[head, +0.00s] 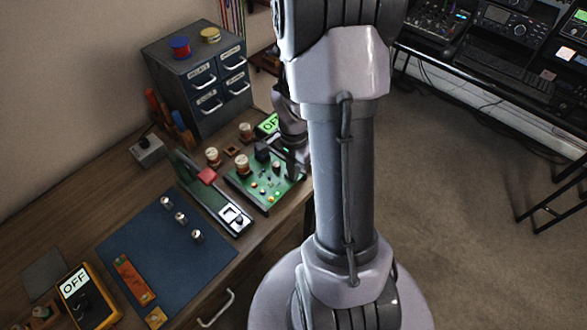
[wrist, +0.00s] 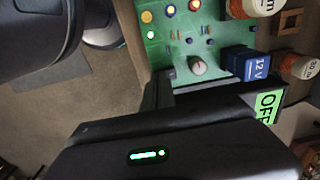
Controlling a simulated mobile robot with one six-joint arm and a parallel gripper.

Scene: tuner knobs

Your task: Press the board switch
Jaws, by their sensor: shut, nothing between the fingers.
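The green circuit board (head: 258,192) lies on the desk beside my arm. In the wrist view the board (wrist: 180,47) carries coloured round parts, a pale knob-like part (wrist: 198,67) and a blue block marked 12 V (wrist: 250,64). A lit green display reading OFF (head: 268,123) stands behind the board; it also shows in the wrist view (wrist: 267,106). I cannot tell which part of the board is the switch. My gripper (head: 297,166) is shut and empty at the board's right side, partly hidden by my arm. I cannot tell whether it touches the board.
A grey drawer cabinet (head: 175,77) is at the back. A blue mat (head: 165,258) holds three small knobs. A yellow meter reading OFF (head: 88,302) is at front left.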

